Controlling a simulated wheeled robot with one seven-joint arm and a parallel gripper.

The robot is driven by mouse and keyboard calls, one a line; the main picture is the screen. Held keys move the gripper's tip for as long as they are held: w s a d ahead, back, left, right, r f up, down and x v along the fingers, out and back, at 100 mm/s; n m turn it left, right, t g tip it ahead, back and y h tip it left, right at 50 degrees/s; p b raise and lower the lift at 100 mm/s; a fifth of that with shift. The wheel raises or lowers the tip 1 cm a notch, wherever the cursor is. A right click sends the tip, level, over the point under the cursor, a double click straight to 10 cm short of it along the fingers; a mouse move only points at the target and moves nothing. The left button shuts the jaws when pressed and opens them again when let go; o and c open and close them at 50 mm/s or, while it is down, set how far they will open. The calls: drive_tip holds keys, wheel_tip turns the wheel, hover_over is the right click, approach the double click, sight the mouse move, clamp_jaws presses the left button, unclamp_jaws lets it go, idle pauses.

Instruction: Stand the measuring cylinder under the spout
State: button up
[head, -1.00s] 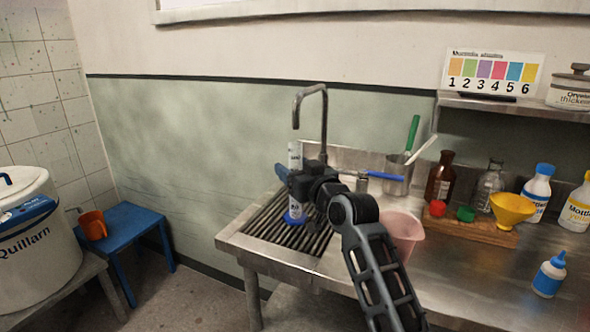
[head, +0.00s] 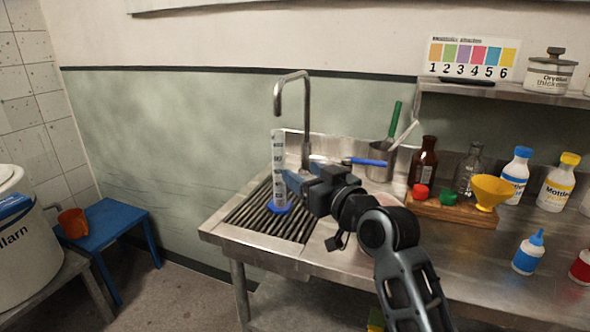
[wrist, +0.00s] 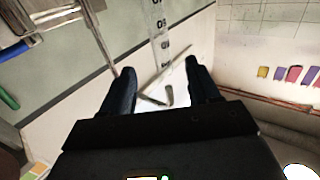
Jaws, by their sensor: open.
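The measuring cylinder (head: 279,165), clear with dark markings and a blue foot, stands upright on the slatted drain grate (head: 248,222). Its open top is just below the tip of the bent metal spout (head: 277,108), and looks in line with it in the head view. My gripper (head: 288,182) is open and empty, just to the right of the cylinder's lower half. In the wrist view the cylinder (wrist: 161,30) shows beyond the gap between my open fingers (wrist: 160,80); its foot is not clear there.
The steel bench (head: 440,250) holds a wooden board (head: 450,210) with bottles and a yellow funnel (head: 490,190). A metal pot (head: 381,163) with tools stands behind my arm. A blue stool (head: 110,220) with an orange cup (head: 73,223) is at left.

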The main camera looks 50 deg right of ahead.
drive_tip(key=shift+s+a, duration=0.1)
drive_tip(key=shift+s, duration=0.25)
drive_tip(key=s+a+f+g+y, duration=0.2)
drive_tip(key=s+a+f, duration=1.2)
drive_tip(key=s, duration=0.1)
drive_tip(key=s+a+n+y, duration=0.1)
drive_tip(key=s+a, duration=0.1)
drive_tip(key=s, duration=0.4)
drive_tip(key=s+a+n+y, duration=0.1)
drive_tip(key=s+a, duration=0.2)
drive_tip(key=s, duration=0.4)
drive_tip(key=s+a+r+n+y, duration=0.1)
drive_tip(key=s+a, duration=0.2)
drive_tip(key=s, duration=0.4)
drive_tip(key=shift+g, duration=0.3)
